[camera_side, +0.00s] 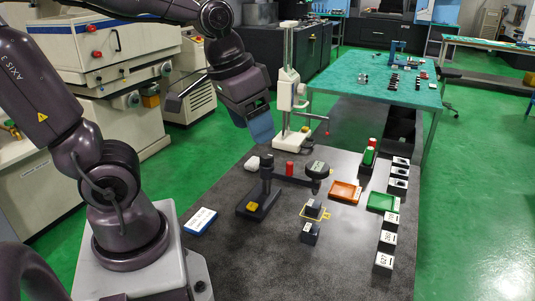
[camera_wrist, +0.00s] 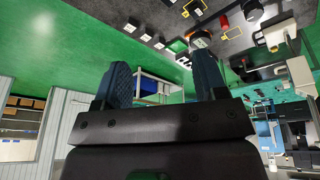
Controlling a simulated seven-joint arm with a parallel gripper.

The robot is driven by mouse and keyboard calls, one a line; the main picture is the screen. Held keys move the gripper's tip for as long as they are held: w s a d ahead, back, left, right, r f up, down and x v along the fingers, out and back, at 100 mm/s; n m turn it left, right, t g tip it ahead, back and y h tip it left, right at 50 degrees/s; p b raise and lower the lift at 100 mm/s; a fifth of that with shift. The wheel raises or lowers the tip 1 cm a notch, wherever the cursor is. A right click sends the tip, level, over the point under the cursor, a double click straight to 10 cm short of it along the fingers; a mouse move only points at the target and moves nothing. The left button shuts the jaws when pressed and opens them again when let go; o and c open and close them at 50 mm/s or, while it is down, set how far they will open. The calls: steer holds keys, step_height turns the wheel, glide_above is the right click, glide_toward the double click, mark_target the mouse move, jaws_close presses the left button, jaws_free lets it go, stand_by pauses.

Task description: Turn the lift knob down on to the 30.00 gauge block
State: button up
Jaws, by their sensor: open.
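My gripper (camera_side: 262,128) hangs above the far side of the dark table, left of the white column stand. In the wrist view, my gripper (camera_wrist: 161,64) has its two blue fingers wide apart with nothing between them. A round black dial gauge (camera_side: 317,170) sits on an arm from a black-based stand (camera_side: 258,203). A dark block (camera_side: 314,208) stands in a yellow outline below the dial; I cannot tell whether they touch. Another dark block (camera_side: 310,233) with a white label stands in front. I cannot read 30.00 on any block or make out the lift knob for sure.
The white column stand (camera_side: 290,100) has a red-ended lever (camera_side: 327,120). A red cylinder (camera_side: 289,168), an orange tray (camera_side: 344,192) and a green tray (camera_side: 382,202) are on the table. Several labelled blocks (camera_side: 383,262) line its right side. A blue-white box (camera_side: 200,221) lies at left. The front is clear.

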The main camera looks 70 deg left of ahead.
steer(key=w+a+f+n+g, duration=0.2)
steer(key=w+a+f+n, duration=0.2)
steer(key=w+a+n, duration=0.3)
steer(key=n+g, duration=0.2)
steer(key=n, duration=1.4)
glide_above(268, 155)
step_height(268, 155, down, 3)
step_height(268, 155, down, 13)
steer(key=shift+a+r, duration=0.1)
steer(key=shift+r, duration=0.05)
steer(key=c, duration=0.9)
